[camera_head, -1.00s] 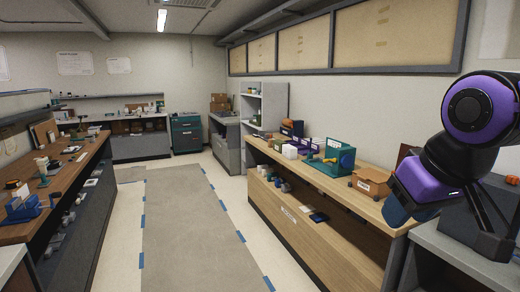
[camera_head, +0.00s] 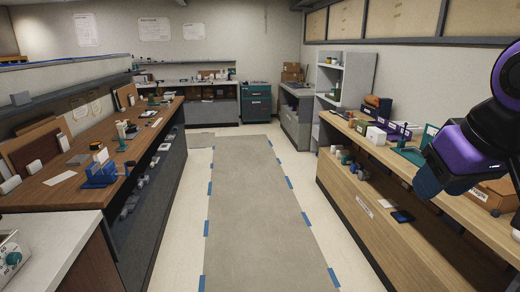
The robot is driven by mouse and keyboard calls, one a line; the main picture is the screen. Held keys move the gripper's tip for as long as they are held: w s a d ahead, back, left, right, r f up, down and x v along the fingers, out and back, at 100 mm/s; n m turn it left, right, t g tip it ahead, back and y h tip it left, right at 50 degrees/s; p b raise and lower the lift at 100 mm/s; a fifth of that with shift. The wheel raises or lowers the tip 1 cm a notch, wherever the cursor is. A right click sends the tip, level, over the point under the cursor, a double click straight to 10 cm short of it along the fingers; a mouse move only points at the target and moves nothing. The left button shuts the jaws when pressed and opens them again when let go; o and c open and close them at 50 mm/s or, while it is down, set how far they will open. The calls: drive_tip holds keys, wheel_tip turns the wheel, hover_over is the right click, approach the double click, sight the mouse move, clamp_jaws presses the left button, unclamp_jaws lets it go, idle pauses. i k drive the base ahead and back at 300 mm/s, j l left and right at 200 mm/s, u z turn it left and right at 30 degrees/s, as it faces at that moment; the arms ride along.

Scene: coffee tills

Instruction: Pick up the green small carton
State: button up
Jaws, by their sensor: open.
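I cannot make out a green small carton for certain. A small green item (camera_head: 362,128) stands on the right wooden bench (camera_head: 375,152), too small to name. Another small green item (camera_head: 336,95) sits on the grey shelf unit at the back right, also too small to tell. My purple and black arm (camera_head: 470,145) is at the right edge, in front of the right bench.
A grey floor strip (camera_head: 250,215) with blue tape marks runs clear down the aisle. A brown-topped bench (camera_head: 60,193) with several small items lines the left, with a white-topped counter (camera_head: 45,240) nearer. A teal cabinet (camera_head: 255,103) stands at the back.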

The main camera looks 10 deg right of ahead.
sight(361, 128)
drive_tip(key=i, duration=1.75)
drive_tip(key=i+z, duration=0.25)
drive_tip(key=i, duration=0.65)
drive_tip(key=i+j+z, duration=0.2)
drive_tip(key=i, duration=0.65)
drive_tip(key=i+l+z, duration=0.1)
drive_tip(key=i+z, duration=0.3)
drive_tip(key=i, duration=0.25)
drive_tip(key=i+j+z, duration=0.1)
drive_tip(key=i+z, duration=0.3)
drive_tip(key=i, duration=0.2)
